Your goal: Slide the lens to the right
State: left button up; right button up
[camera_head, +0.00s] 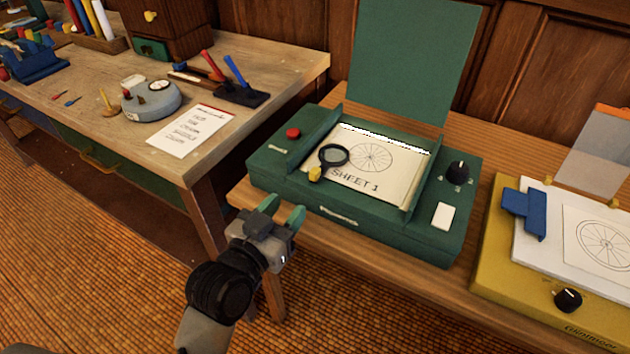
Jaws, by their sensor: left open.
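The lens (334,156) is a small black-rimmed magnifier with a yellow grip (315,174). It lies at the left part of the white sheet marked "SHEET 1" (395,187), on the green drafting board (335,210). A drawn wheel sits just to its right on the sheet. My left gripper (285,213) is open and empty, with green fingertips. It is in front of the board's front left edge, apart from the lens and below it to the left in the picture. My right gripper is not in view.
The green board carries a red button (293,133), a black knob (457,172), a white switch (443,216) and a raised lid (412,60). A yellow board (490,262) stands at right. A cluttered workbench (290,75) is at left.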

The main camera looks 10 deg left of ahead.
aim_at(312, 175)
pick_arm(q)
jog(key=x, duration=1)
jog(key=shift+w+d+r, duration=0.1)
jog(key=shift+w+r, duration=0.2)
jog(key=shift+w, duration=0.05)
grip_shut()
